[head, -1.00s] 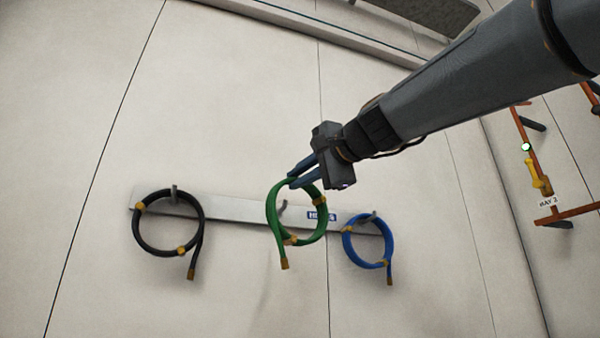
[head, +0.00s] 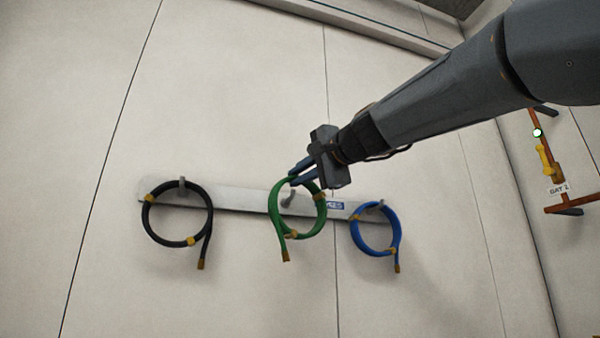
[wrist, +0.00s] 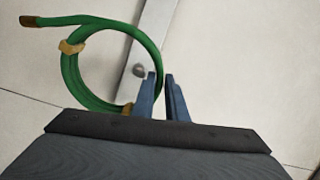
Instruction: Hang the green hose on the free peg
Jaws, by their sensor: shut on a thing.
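The green hose (head: 272,212) is a coil with yellow ties and a brass end hanging down. My gripper (head: 295,177) is shut on the top of the coil and holds it in front of the rail (head: 240,202). The bare middle peg (head: 288,197) shows through the coil's opening in the head view. In the wrist view the green hose (wrist: 73,80) lies left of my fingers (wrist: 161,76), and the peg tip (wrist: 139,70) shows inside the loop near the fingers. I cannot tell the gap between coil and peg.
A black hose (head: 149,222) hangs on the left peg (head: 182,183), and a blue hose (head: 354,232) on the right peg. The blue hose is close to the green coil's right side. A label sits on the rail. The wall below is clear.

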